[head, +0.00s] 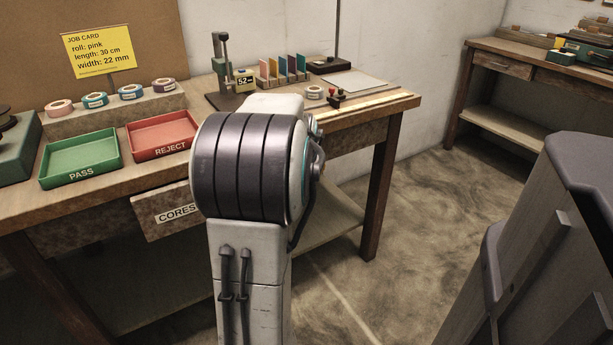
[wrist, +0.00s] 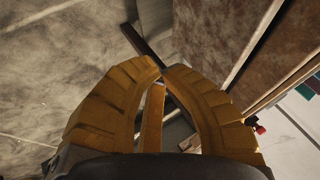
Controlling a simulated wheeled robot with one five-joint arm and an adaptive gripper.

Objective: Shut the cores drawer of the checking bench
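The checking bench (head: 385,115) is on the left and centre of the head view. Its cores drawer (head: 158,222), with a white CORES label, stands out from the bench front, partly open. My arm covers the drawer's right part. My gripper is hidden behind my arm in the head view. In the wrist view my gripper (wrist: 159,68) has its yellow fingers drawn together at the tips, with nothing seen held. Brown mottled wood panels show beyond and right of the fingers; I cannot tell which one is the drawer front.
A green PASS tray (head: 80,158), a red REJECT tray (head: 162,135) and several tape rolls stand on the bench top. A bench leg (head: 379,200) is right of my arm. A second bench (head: 500,66) stands at the back right. Floor between the benches is clear.

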